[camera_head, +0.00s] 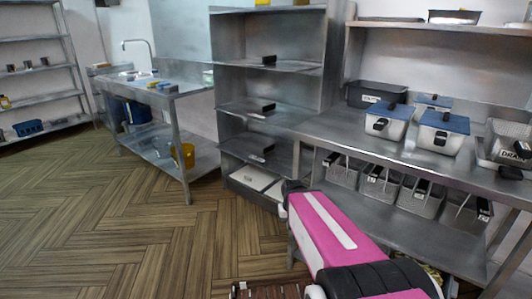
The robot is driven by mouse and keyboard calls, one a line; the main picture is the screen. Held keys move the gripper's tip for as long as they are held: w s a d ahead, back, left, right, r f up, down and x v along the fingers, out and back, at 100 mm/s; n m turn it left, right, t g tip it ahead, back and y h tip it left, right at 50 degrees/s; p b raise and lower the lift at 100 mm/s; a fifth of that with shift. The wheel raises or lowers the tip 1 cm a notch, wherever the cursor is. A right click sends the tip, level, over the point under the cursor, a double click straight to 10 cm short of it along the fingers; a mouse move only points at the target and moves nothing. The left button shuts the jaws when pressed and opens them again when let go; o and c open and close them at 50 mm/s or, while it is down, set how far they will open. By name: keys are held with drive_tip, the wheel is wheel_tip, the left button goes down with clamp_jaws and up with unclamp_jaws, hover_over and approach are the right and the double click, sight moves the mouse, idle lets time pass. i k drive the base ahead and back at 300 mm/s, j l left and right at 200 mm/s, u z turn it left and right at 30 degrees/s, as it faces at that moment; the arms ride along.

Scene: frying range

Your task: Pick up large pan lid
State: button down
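I cannot make out a large pan lid with certainty. A thin, flat, dark item (391,19) lies on the upper wall shelf at the right, seen edge-on; I cannot tell whether it is a lid. A dark shallow pan-like item (453,17) sits beside it on the same shelf. My pink and white arm reaches up from the bottom right, in front of the steel counter. Its fingers do not show, so I cannot see whether my gripper is open or holding anything.
The steel counter (345,129) carries blue-lidded containers (384,121) and a black tub (377,94). Wire-handled baskets (379,185) stand below. A steel shelf unit (229,87) stands mid-frame. A sink table (190,90) with a yellow bucket (184,156) is left. The wooden floor (90,220) is clear at left.

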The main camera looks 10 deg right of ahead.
sight(276, 156)
drive_tip(key=i+j+z, duration=0.1)
drive_tip(key=j, duration=0.4)
drive_tip(key=i+j+z, duration=0.25)
drive_tip(key=j+z, duration=0.15)
drive_tip(key=j, duration=0.35)
drive_tip(key=i+j+z, duration=0.15)
drive_tip(key=j+z, duration=0.3)
drive_tip(key=j, duration=0.35)
drive_tip(key=j+z, duration=0.4)
drive_tip(key=j, duration=0.45)
drive_tip(key=i+j+z, duration=0.15)
drive_tip(key=j, duration=0.25)
drive_tip(key=i+j+z, duration=0.2)
drive_tip(key=j, duration=0.2)
drive_tip(key=i+j+z, duration=0.15)
drive_tip(key=j, duration=0.25)
drive_tip(key=j+z, duration=0.2)
drive_tip(key=j, duration=0.25)
